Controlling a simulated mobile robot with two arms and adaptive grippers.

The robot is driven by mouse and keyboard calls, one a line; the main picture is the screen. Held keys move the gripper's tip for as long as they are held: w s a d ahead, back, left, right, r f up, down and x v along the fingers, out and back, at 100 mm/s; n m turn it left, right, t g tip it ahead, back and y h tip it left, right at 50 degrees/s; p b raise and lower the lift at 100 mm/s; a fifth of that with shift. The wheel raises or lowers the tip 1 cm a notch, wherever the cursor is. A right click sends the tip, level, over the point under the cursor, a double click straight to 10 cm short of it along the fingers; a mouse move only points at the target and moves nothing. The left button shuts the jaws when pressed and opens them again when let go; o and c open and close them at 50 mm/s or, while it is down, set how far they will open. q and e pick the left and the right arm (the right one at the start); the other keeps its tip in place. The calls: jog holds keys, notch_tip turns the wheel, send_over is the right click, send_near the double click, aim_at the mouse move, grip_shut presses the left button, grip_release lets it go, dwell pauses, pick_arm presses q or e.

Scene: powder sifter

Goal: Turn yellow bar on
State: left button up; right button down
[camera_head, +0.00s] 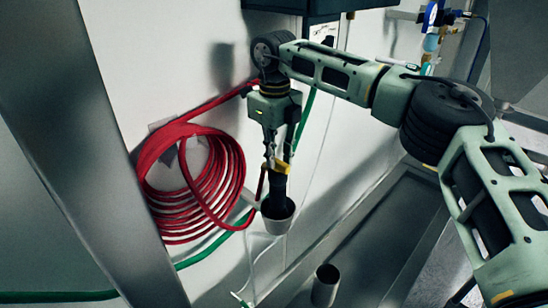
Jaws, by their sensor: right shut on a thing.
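A small yellow bar (281,167) sits near the wall, just above a dark fitting that goes down into a pale cup-like pipe end (278,224). My right gripper (274,160) points down from above and is shut on the yellow bar. Its fingers hide part of the bar, so I cannot tell exactly how the bar is turned. My left gripper is out of the picture.
A coiled red hose (192,180) hangs on the white wall to the left of the gripper. A green hose (215,245) runs behind it. A short metal tube (325,285) stands below. A grey metal post (85,150) crosses the left side.

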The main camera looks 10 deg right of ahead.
jog(key=shift+d+m, duration=0.1)
jog(key=shift+m, duration=0.7)
jog(key=c, duration=1.7)
grip_release()
jog(key=shift+c, duration=0.2)
notch_tip(320, 180, up, 12)
